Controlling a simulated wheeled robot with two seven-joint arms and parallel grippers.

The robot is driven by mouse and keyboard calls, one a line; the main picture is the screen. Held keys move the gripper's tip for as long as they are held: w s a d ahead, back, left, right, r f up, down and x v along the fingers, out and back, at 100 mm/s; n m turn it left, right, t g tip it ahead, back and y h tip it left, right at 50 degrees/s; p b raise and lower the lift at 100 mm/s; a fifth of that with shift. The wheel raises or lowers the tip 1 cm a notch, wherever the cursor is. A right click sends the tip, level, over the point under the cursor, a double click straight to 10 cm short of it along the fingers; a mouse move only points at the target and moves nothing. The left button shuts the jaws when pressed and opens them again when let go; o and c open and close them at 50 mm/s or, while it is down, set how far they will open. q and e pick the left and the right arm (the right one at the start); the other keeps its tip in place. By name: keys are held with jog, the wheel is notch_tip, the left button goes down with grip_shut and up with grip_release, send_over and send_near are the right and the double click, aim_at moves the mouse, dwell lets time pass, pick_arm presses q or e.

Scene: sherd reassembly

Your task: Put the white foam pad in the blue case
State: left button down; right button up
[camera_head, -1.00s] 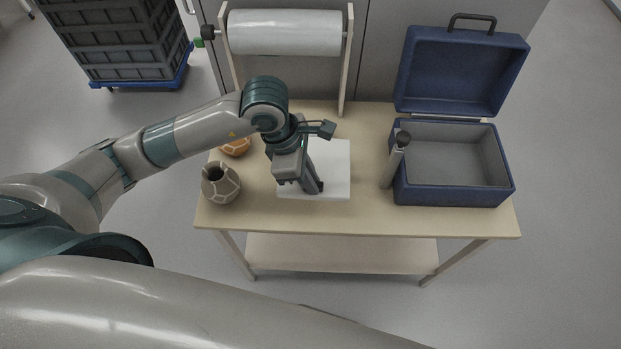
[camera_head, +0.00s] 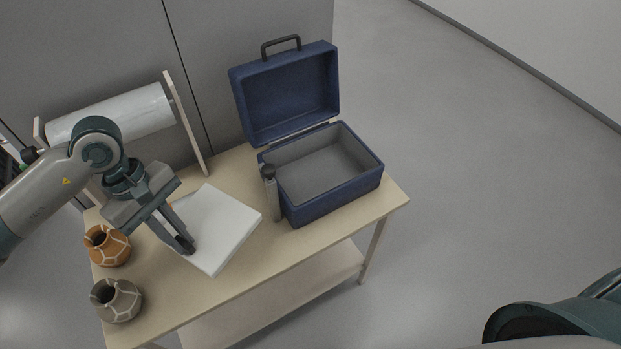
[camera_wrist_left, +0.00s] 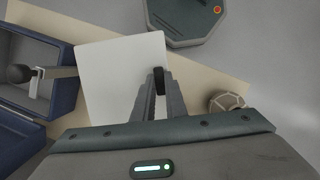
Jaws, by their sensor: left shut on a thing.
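The white foam pad (camera_head: 222,232) is a flat square slab over the table, left of the blue case. It also shows in the left wrist view (camera_wrist_left: 112,75). My left gripper (camera_head: 187,246) is shut on the pad near its front left edge; its fingers show in the left wrist view (camera_wrist_left: 159,82). I cannot tell whether the pad is lifted at all. The blue case (camera_head: 340,200) stands on the right part of the table with its lid raised at the back. Its grey inside looks empty. My right gripper is out of view.
A grey tool with a dark round knob (camera_head: 271,192) stands against the case's left side. An orange pot (camera_head: 107,247) and a grey pot (camera_head: 117,301) stand at the table's left end. A white roll on a stand (camera_head: 130,112) is behind my left arm.

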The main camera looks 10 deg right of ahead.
pick_arm(q)
jog(key=a+r+m+g+y, duration=0.1)
jog(key=a+r+m+y, duration=0.1)
jog(key=a+r+m, duration=0.2)
notch_tip(320, 180, up, 2)
jog(key=w+m, duration=0.1)
jog(key=m, duration=0.3)
jog(key=shift+r+m, duration=0.2)
jog(key=shift+m, duration=0.2)
jog(key=shift+s+d, duration=0.1)
